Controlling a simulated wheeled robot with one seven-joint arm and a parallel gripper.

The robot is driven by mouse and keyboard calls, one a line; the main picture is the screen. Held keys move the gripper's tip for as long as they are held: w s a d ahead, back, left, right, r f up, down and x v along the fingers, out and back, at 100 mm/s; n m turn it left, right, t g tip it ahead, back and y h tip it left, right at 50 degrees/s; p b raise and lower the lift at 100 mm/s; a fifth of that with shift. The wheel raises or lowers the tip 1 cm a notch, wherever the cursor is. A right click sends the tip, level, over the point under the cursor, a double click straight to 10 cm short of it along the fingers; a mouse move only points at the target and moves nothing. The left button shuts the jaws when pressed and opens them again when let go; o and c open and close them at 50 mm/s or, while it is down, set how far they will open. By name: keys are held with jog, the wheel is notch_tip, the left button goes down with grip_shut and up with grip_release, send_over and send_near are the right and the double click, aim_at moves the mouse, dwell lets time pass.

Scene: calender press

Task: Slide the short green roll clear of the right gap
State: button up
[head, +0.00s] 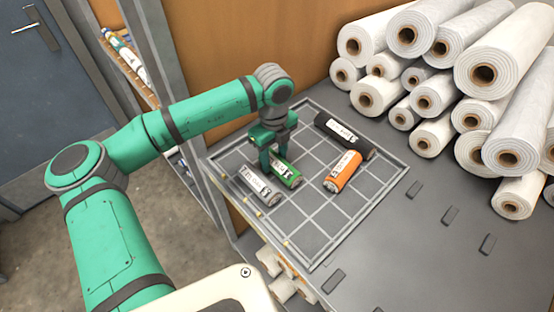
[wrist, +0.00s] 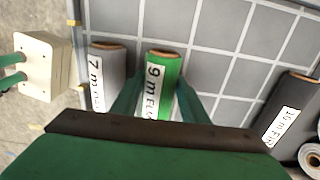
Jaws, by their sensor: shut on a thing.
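The short green roll (head: 291,177) lies on the gridded tray (head: 310,235), its label partly covered by my gripper. My gripper (head: 277,163) is shut on the green roll from above, with one finger on each side of it. In the wrist view the green roll (wrist: 163,68) shows between the two fingers (wrist: 157,98), with a "9 m" label. A grey roll (head: 260,186) lies close beside it on the left, labelled "7 m" in the wrist view (wrist: 108,62). An orange roll (head: 343,172) lies to the right. A long black roll (head: 343,136) lies behind.
Stacked white rolls (head: 430,95) fill the back right of the table. Several small dark blocks (head: 450,215) sit on the bare table right of the tray. The tray's front cells are clear. A raised rim (head: 375,215) edges the tray.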

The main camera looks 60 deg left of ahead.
aim_at(275, 156)
jog(key=o, duration=1.1)
jog(key=shift+o, duration=0.2)
jog(key=shift+r, duration=0.15)
notch_tip(275, 156, up, 11)
jog(key=shift+f, duration=0.2)
jog(key=shift+w, duration=0.1)
